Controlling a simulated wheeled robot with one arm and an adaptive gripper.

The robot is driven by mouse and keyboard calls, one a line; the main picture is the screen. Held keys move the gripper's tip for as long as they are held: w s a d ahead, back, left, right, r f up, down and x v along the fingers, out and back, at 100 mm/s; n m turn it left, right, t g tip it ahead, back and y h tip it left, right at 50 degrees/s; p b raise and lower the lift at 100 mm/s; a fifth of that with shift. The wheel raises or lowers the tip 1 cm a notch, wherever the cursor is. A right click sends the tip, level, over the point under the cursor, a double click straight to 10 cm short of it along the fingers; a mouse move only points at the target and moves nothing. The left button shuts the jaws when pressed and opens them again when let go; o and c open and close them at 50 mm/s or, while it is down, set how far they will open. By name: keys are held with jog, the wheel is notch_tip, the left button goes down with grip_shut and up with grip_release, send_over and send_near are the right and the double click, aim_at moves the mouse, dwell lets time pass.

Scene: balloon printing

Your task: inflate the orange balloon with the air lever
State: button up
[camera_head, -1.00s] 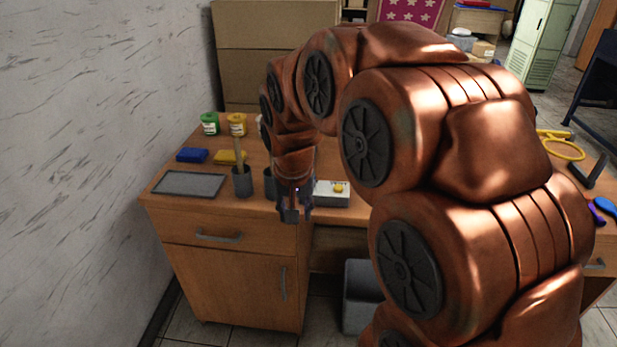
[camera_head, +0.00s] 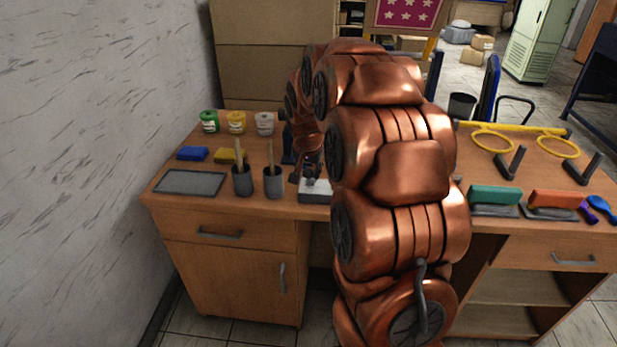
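My gripper (camera_head: 306,176) is low over the table, at the left side of my arm. It is just above or beside the grey-white box (camera_head: 316,190) near the table's front edge; I cannot tell if it touches it. The fingers are small and dark, and I cannot tell whether they are open or shut. No orange balloon can be made out; my arm hides part of the table. I cannot say for sure which thing is the air lever. A dark upright device (camera_head: 287,145) stands behind my gripper, partly hidden.
Two grey cups (camera_head: 242,183) with wooden sticks, a grey tray (camera_head: 190,183), a blue block (camera_head: 192,153) and several jars (camera_head: 236,123) are on the left. Yellow rings (camera_head: 558,147), dark L-shaped pieces (camera_head: 512,163), and teal (camera_head: 495,196) and orange (camera_head: 556,198) blocks are on the right.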

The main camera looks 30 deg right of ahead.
aim_at(309, 181)
jog(key=shift+p+x, duration=0.75)
jog(key=shift+x, duration=2.4)
grip_shut()
